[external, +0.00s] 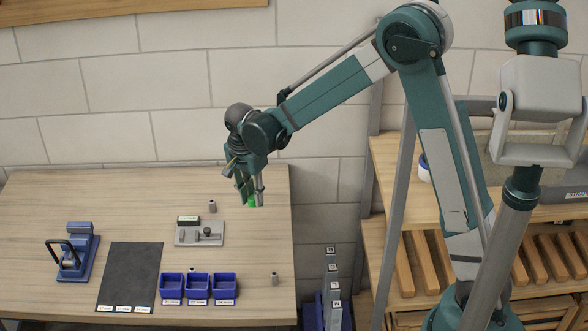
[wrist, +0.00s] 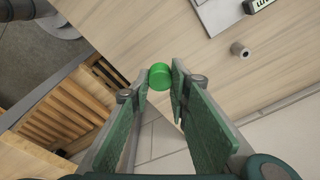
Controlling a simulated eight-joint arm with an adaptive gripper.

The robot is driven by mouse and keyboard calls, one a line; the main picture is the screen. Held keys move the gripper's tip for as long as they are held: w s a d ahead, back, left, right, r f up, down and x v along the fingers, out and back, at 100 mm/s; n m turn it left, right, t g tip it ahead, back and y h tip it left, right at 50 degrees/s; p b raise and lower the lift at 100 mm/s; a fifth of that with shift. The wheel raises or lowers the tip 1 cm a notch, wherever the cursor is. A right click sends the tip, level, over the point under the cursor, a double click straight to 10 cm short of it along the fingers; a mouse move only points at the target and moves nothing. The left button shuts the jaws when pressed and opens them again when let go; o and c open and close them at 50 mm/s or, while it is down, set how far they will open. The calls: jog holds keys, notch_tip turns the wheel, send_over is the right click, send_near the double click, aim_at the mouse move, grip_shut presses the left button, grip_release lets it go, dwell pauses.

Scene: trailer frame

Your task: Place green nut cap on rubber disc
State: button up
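The green nut cap (wrist: 160,76) is a short, bright green cylinder between my fingertips in the wrist view. It also shows as a small green patch (external: 251,201) between the fingers in the external view. My gripper (external: 253,203) is closed in on the cap, with a finger pad on each side at the tips in the wrist view (wrist: 160,82). It hangs over the right part of the wooden table, and the cap appears to be held above the surface. I cannot make out a rubber disc in either view.
A grey fixture plate (external: 200,233) lies left of my gripper, with a small grey cylinder (external: 212,206) behind it. Blue bins (external: 198,286), a dark mat (external: 130,275) and a blue clamp device (external: 73,255) stand further left. Another cylinder (external: 274,279) stands near the right edge.

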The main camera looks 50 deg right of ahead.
jog(key=s+d+r+m+p, duration=0.1)
jog(key=s+d+r+m, duration=0.15)
jog(key=d, duration=0.45)
jog(key=s+d+r+m+p, duration=0.1)
jog(key=s+d+r, duration=0.15)
jog(key=d, duration=0.55)
notch_tip(320, 180, up, 17)
jog(key=m+g+p, duration=0.1)
jog(key=m+p, duration=0.4)
jog(key=m, duration=0.6)
send_over(431, 153)
jog(key=shift+f+y, duration=0.2)
jog(key=shift+y, duration=0.2)
jog(key=shift+f, duration=0.1)
jog(key=shift+f+p, duration=0.35)
jog(key=shift+f, duration=2.5)
jog(key=shift+f, duration=0.15)
